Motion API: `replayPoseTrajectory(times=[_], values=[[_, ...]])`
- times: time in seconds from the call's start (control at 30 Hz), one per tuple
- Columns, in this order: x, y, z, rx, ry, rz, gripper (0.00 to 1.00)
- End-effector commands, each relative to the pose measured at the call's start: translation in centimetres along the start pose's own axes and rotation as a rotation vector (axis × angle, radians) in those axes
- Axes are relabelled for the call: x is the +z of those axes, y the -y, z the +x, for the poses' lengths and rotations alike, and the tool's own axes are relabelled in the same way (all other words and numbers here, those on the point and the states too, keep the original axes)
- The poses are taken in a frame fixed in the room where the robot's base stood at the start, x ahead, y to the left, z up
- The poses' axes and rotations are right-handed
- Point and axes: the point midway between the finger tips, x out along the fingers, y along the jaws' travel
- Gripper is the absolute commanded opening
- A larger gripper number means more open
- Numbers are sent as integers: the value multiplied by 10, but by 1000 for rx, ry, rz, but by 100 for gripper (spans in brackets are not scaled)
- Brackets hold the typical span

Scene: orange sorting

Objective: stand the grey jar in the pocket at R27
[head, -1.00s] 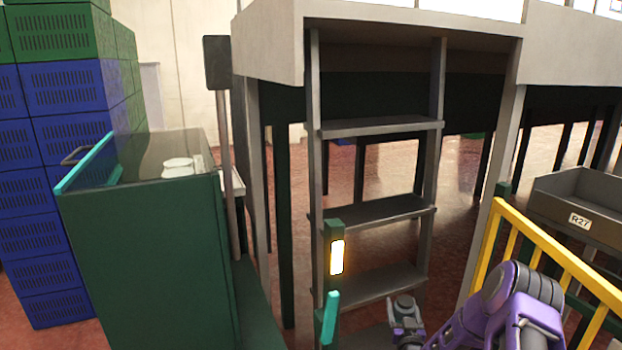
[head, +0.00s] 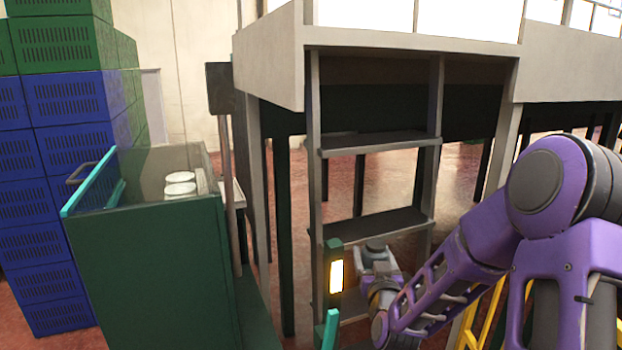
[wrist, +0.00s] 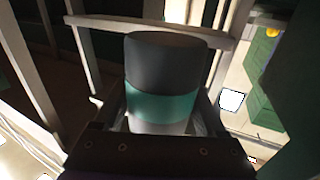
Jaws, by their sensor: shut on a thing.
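My gripper (head: 374,262) is shut on the grey jar (wrist: 166,60). In the wrist view the jar has a dark grey end, a teal band and a paler part between the fingers. In the head view the jar's dark end (head: 375,245) shows just above the gripper, in front of the grey rack. The pocket at R27 is not visible now; my purple arm covers the right side of the head view.
A grey rack with shelves (head: 380,142) stands close behind my gripper. A post with a lit panel (head: 336,277) is just left of it. A green glass-topped cabinet (head: 150,270) and stacked blue crates (head: 67,100) are at left. Yellow railing (head: 491,318) shows below my arm.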

Motion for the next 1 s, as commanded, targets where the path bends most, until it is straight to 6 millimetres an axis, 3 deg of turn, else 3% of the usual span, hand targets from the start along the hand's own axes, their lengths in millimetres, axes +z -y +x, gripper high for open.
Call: replayPoseTrajectory(times=[0.3,0.5,0.67,1.0], values=[[80,-2,-32,0,8,0,5],[117,0,-56,-1,4,1,5],[127,1,-65,-2,0,0,5],[128,-1,-66,2,-1,3,5]])
